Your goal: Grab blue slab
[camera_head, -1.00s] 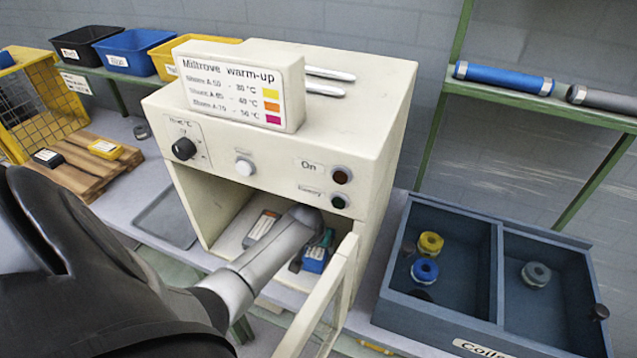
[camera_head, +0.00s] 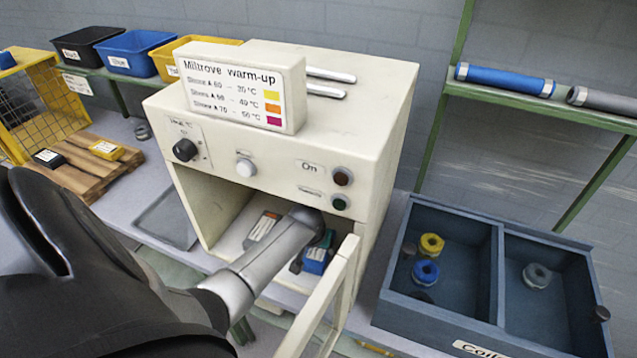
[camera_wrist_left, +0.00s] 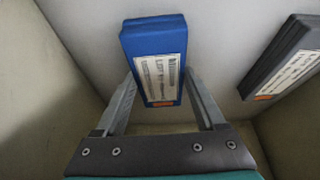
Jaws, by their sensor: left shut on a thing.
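The blue slab (camera_head: 316,262) is inside the open warm-up cabinet (camera_head: 377,107), on the right side of its floor, partly covered by my left arm in the head view. In the left wrist view the blue slab (camera_wrist_left: 154,45) shows a white label with its lower end between the fingers. My left gripper (camera_wrist_left: 160,92) is shut on it, one finger on each side. In the head view its fingertips are hidden. I cannot tell whether the slab touches the floor. My right gripper is not in view.
A grey slab (camera_head: 261,229) lies to the left in the cabinet and shows at the right in the wrist view (camera_wrist_left: 284,58). The cabinet's open door (camera_head: 321,305) stands close to the right of my arm. A blue-grey divided crate (camera_head: 497,275) with several spools stands further right.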

